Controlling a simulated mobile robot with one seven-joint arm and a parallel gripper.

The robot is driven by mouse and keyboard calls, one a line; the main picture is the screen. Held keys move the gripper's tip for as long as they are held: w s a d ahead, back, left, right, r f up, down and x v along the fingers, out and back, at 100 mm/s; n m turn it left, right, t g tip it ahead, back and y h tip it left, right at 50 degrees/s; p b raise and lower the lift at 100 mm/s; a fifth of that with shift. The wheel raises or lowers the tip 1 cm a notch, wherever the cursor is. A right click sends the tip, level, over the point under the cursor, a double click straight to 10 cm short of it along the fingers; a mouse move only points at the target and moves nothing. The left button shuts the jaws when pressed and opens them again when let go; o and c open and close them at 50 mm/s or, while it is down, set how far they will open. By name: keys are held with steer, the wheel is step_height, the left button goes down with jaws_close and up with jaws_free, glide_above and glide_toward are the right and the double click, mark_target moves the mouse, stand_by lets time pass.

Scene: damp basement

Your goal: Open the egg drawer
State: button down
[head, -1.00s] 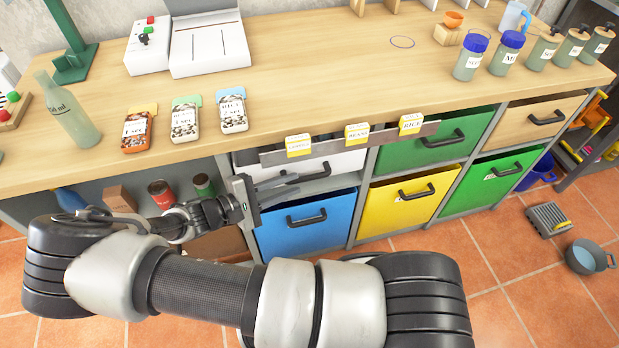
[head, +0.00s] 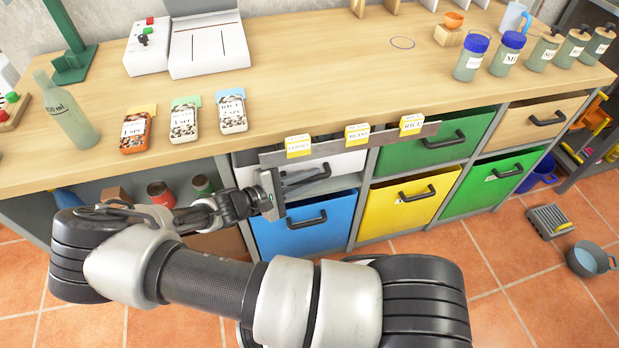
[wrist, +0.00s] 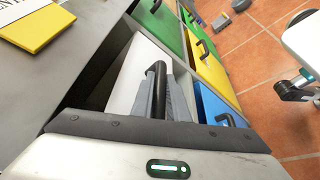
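No drawer here is readably marked as the egg drawer. My gripper (head: 304,178) is at the white drawer (head: 345,162), upper left in the block of drawers, with its fingers at the black handle. In the wrist view the handle (wrist: 156,76) stands out from the white drawer front (wrist: 128,82), and grey fingers (wrist: 175,100) are right beside it. Whether they are closed on the handle I cannot tell. A rail with yellow-and-white tags hides the upper part of the white front in the head view.
Below is a blue drawer (head: 335,232); to the right are a yellow drawer (head: 385,215), green drawers (head: 420,155) and a wooden one (head: 520,118). The counter (head: 310,75) overhangs them, with the tag rail (head: 335,146) at its edge. A pot (head: 590,258) sits on the floor.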

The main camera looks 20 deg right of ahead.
steer(key=s+p, duration=0.5)
steer(key=s, duration=2.2)
steer(key=shift+s+p, duration=0.2)
steer(key=shift+p, duration=0.15)
steer(key=c, duration=2)
jaws_free()
steer(key=v, duration=1.7)
steer(key=shift+a, duration=0.2)
steer(key=shift+s+r, duration=0.1)
